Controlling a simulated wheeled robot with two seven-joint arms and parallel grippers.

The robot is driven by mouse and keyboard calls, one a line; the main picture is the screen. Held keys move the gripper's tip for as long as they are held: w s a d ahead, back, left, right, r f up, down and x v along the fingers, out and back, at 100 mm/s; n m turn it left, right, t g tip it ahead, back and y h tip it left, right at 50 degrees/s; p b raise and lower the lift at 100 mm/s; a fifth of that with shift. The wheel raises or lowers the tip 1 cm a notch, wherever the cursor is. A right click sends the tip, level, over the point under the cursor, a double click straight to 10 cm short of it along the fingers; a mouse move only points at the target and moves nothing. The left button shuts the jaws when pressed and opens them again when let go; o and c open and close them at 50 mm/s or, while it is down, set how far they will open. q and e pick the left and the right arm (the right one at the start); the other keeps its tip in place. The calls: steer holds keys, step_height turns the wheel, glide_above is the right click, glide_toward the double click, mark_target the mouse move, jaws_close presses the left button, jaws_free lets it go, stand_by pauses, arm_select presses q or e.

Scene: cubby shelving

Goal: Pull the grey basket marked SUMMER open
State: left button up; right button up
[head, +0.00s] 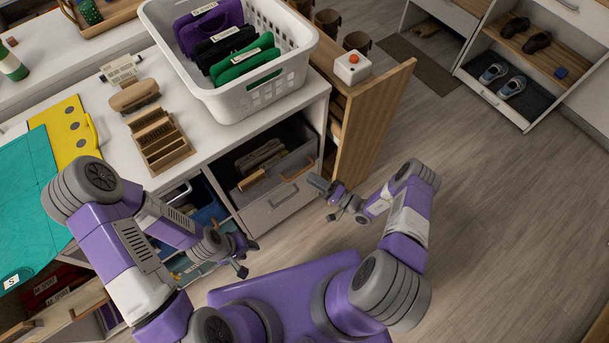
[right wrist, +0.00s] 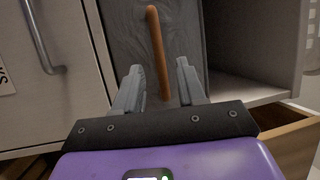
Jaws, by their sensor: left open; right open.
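The grey basket (head: 274,179) sits in a cubby under the white counter, with folded things inside. Its grey front (right wrist: 180,88) fills the middle of the right wrist view, with a brown bar handle (right wrist: 157,45). I cannot read a SUMMER mark on it. My right gripper (right wrist: 158,88) is open, its fingers pointing at this front, one on each side of the handle's lower end in the picture. I cannot tell how deep the handle lies between them. In the head view my right gripper (head: 327,196) is just right of the basket. My left gripper (head: 246,257) is open and empty, lower left.
A wooden pull-out panel (head: 370,125) stands out right of the cubby. A white laundry basket (head: 270,98) stands on the counter. The floor (head: 500,220) at right is clear.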

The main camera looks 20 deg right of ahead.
steer(key=shift+b+x, duration=0.35)
steer(key=shift+x, duration=1.75)
jaws_close()
